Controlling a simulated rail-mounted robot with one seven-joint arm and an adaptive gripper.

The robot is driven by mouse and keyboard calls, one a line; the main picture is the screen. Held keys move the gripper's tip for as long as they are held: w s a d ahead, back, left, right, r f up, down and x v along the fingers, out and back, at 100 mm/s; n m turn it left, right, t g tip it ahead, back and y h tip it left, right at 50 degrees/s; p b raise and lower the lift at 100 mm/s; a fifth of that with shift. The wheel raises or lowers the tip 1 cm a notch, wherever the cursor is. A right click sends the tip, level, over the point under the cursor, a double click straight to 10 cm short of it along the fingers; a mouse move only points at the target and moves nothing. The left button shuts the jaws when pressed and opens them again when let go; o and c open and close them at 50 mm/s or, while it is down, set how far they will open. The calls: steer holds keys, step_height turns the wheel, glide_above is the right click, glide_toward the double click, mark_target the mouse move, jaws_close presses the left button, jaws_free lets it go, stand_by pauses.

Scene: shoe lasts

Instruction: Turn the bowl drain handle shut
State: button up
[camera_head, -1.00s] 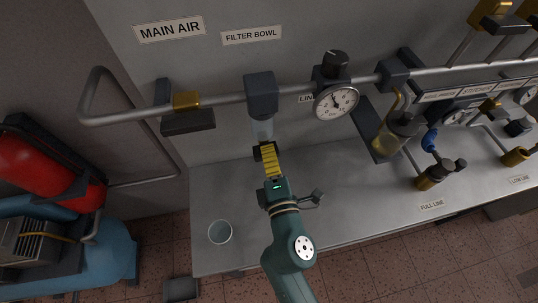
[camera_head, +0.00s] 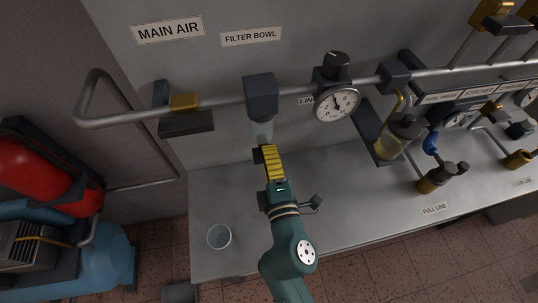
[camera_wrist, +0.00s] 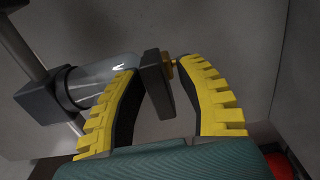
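The clear filter bowl (camera_head: 262,132) hangs under a dark filter head (camera_head: 261,95) on the pipe. It lies at the left in the wrist view (camera_wrist: 100,75). The dark drain handle (camera_wrist: 157,85) is a flat bar on a small brass fitting (camera_wrist: 171,66) at the bowl's end. My gripper (camera_wrist: 160,68) is open, with its yellow, dark-padded fingers on either side of the handle. A gap shows to the right finger; whether the left finger touches the handle I cannot tell. In the head view my gripper (camera_head: 269,153) is just below the bowl and partly hides the handle (camera_head: 257,156).
A round gauge (camera_head: 337,103) and a second bowl (camera_head: 398,137) are to the right on the pipework. A main-air valve with a dark handle (camera_head: 187,124) is to the left. A cup (camera_head: 219,236) stands on the grey bench (camera_head: 235,195), which is clear around it.

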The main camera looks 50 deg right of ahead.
steer(key=shift+o, duration=0.3)
steer(key=shift+a, duration=0.1)
steer(key=v, duration=1.2)
